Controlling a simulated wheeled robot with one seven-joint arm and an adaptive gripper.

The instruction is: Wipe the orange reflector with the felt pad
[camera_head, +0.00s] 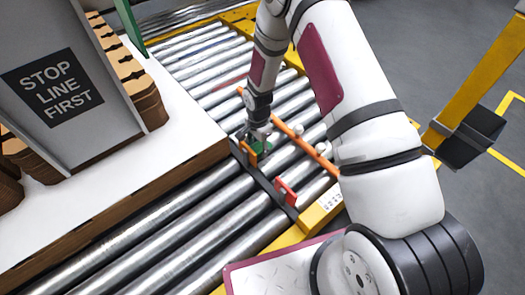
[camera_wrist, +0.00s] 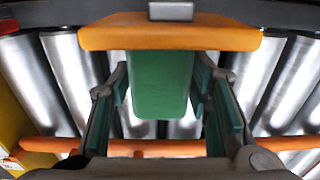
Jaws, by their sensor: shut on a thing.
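The orange reflector (camera_wrist: 215,37) spans the top of the wrist view, on a dark bar. It shows in the head view as a small upright orange plate (camera_head: 249,153) beside my gripper. My gripper (camera_wrist: 160,85) is shut on the green felt pad (camera_wrist: 160,88), which sits between its two fingers. In the head view the gripper (camera_head: 259,139) points down over the rollers, with a bit of green pad (camera_head: 265,149) showing. The pad's upper end meets the reflector's lower edge in the wrist view; I cannot tell whether they touch.
Metal rollers (camera_head: 190,213) run under the gripper. An orange rail (camera_head: 310,148) crosses behind it. A red plate (camera_head: 285,190) stands on the dark bar nearer the front. A white table (camera_head: 185,150) with brown stacked pieces (camera_head: 145,95) and a grey sign panel (camera_head: 65,90) fills the left.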

